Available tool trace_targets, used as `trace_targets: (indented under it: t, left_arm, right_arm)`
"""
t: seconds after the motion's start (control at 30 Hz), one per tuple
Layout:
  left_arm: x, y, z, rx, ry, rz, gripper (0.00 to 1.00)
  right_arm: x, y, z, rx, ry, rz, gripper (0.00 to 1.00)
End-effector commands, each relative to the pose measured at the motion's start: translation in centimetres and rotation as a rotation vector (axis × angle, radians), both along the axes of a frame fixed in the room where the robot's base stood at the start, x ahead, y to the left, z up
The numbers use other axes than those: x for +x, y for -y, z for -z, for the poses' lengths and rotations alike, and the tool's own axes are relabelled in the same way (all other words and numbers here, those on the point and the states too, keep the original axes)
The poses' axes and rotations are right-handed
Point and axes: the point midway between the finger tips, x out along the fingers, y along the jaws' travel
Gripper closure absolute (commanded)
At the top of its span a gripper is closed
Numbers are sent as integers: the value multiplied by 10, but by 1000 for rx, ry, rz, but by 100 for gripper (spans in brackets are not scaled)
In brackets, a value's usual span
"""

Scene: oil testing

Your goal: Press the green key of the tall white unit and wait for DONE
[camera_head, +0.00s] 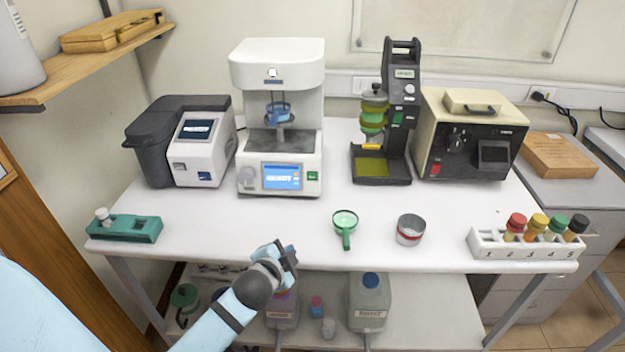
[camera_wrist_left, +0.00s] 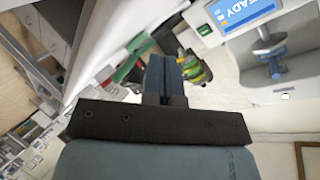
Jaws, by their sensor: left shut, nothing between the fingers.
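The tall white unit (camera_head: 277,65) stands at the back of the bench, left of centre. Its blue screen (camera_head: 281,177) appears to read READY, clearer in the left wrist view (camera_wrist_left: 240,12). The green key (camera_head: 312,176) is on its front, right of the screen; it also shows in the left wrist view (camera_wrist_left: 203,29). A small blue-rimmed cup (camera_head: 278,112) sits in the unit's open bay. My left gripper (camera_head: 284,254) is shut and empty at the bench's front edge, below and apart from the key. My right gripper is not in view.
A grey-white analyser (camera_head: 200,150) stands left of the unit, a black stand (camera_head: 402,130) right. A green strainer (camera_head: 345,224), a metal cup (camera_head: 410,229), a vial rack (camera_head: 488,243) and a green holder (camera_head: 125,229) lie along the front. The bench between gripper and unit is clear.

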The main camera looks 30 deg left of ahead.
Motion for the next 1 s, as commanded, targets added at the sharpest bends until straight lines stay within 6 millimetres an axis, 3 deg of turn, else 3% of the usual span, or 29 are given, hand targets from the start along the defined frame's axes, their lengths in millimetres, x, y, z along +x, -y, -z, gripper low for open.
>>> trace_targets:
  t: [0.03, 0.2, 0.4, 0.63, 1.0]
  left_arm:
    - [20, -8, -6, 86, 65, 32, 100]
    - [75, -25, -28, 402, 277, 166, 100]
    - [115, -28, -46, 703, 459, 303, 100]
    - [131, -26, -53, 865, 555, 383, 100]
    - [132, -25, -54, 880, 564, 392, 100]
  right_arm:
    - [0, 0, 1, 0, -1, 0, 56]
    - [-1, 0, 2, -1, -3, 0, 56]
    - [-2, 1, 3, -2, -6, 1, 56]
    - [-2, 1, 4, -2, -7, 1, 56]
    - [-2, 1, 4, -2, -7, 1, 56]
